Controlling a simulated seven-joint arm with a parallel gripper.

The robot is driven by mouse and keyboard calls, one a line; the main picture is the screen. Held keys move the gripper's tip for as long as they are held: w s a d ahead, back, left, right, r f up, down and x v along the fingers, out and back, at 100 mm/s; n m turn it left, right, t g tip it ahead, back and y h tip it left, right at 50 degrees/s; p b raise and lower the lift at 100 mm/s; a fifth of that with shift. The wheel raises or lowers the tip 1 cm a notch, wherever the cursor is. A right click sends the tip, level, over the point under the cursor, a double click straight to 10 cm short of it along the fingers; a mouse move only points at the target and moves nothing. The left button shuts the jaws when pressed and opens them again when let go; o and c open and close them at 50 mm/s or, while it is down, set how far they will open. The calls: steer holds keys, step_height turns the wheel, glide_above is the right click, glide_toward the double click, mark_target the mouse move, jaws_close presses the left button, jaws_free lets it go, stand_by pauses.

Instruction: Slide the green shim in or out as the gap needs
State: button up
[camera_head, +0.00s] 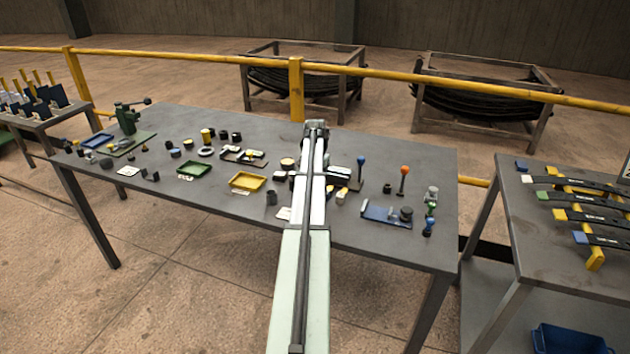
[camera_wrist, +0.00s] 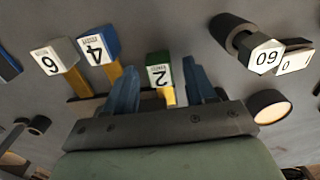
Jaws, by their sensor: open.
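In the wrist view a green block marked 2 (camera_wrist: 158,58), with a yellow lower part, shows between the two blue fingers of my gripper (camera_wrist: 162,80). The fingers are apart, with visible space on each side of the block; I cannot tell whether they are level with it. A blue block marked 4 (camera_wrist: 95,47) and a grey block marked 6 (camera_wrist: 52,58), both on yellow stems, stand to its left. In the head view my arm reaches over the table and hides my fingertips. I cannot make out the green block there. The gap itself is not clear in either view.
In the wrist view a dark cylinder with a white face marked 60 (camera_wrist: 266,54) and a round cream-topped piece (camera_wrist: 270,106) lie to the right. The grey table (camera_head: 240,127) holds yellow (camera_head: 247,181) and green (camera_head: 192,170) trays, a blue plate (camera_head: 378,215) and knobbed posts.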

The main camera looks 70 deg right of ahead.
steer(key=shift+c, duration=0.4)
jaws_close()
